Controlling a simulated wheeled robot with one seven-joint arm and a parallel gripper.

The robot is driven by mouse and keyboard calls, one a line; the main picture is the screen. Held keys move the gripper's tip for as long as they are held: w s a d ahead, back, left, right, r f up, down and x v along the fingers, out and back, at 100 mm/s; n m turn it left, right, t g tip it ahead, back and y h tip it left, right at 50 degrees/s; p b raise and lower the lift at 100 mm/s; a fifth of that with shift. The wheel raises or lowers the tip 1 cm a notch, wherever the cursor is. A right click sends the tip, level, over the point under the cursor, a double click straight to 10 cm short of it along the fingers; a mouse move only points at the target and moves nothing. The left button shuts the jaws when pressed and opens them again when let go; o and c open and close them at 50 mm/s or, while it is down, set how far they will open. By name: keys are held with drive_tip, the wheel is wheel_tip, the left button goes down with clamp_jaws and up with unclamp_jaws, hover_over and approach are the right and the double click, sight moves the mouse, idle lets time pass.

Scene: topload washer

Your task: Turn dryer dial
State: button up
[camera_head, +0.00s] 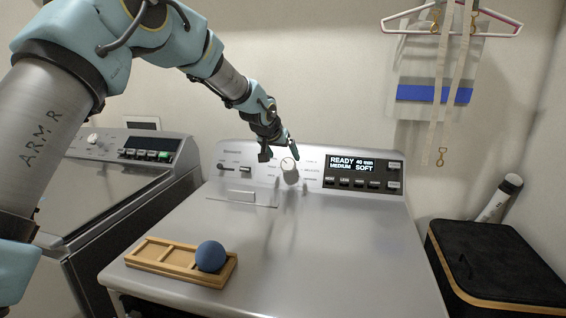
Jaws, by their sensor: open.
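The dryer dial (289,167) is a round, light knob on the upright control panel of the grey machine (330,235) in the middle. A lit display (352,164) to its right reads "READY 40 min MEDIUM SOFT". My gripper (279,157) is open and points down in front of the panel, with its fingers to either side of the dial in the picture. One dark finger shows at the dial's upper right and another at its left. I cannot tell whether either finger touches the dial.
A wooden tray (150,256) with a blue ball (210,256) sits at the top's front left. A second machine (120,165) stands at left. A black case (500,262) is at right, and a hanger (452,18) hangs above. The top's middle is clear.

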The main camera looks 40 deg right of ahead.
sight(288, 163)
drive_tip(key=p+x, duration=0.2)
drive_tip(key=x, duration=0.5)
drive_tip(key=shift+d+f, duration=0.2)
drive_tip(key=shift+d, duration=0.05)
drive_tip(key=shift+c, duration=0.2)
drive_tip(key=c, duration=1.3)
